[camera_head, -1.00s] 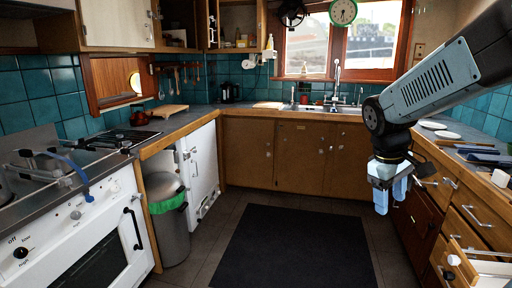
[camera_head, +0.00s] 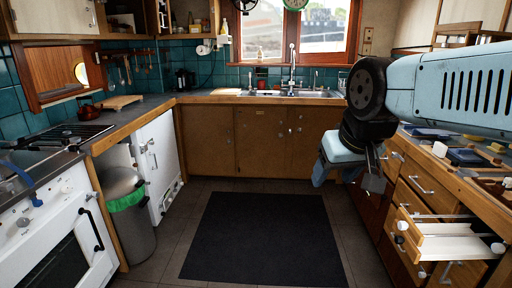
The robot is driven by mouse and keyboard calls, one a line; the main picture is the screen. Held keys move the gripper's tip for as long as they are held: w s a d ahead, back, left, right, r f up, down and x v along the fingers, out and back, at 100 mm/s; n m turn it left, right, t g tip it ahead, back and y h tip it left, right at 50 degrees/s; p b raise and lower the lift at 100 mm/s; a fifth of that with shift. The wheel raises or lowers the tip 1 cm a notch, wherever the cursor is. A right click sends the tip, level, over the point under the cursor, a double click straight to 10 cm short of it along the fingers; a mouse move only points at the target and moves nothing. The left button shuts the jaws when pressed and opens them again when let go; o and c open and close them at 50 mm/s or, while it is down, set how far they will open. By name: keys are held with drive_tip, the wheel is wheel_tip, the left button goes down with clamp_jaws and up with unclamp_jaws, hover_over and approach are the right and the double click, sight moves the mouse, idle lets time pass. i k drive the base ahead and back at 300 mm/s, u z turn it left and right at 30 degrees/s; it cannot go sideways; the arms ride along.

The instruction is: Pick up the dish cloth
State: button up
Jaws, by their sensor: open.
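I cannot make out the dish cloth for certain. Flat blue things lie on the right counter, one farther back (camera_head: 431,133) and one nearer (camera_head: 466,157); they are too small to tell whether either is cloth. My gripper (camera_head: 345,178) hangs from my arm right of the middle, pointing down. Its fingers are apart, with nothing seen between them. It appears in front of the right-hand cabinets, left of the counter with the blue things. My arm hides part of that counter.
An open white drawer (camera_head: 456,243) juts out from the right cabinets. A dark mat (camera_head: 264,240) covers the clear middle floor. A bin (camera_head: 132,222) with a green liner stands left beside the white stove (camera_head: 52,240). The sink (camera_head: 290,93) is at the back.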

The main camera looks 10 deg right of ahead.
sight(466, 155)
drive_tip(key=u, duration=2.1)
drive_tip(key=i, duration=0.05)
drive_tip(key=z, duration=3.35)
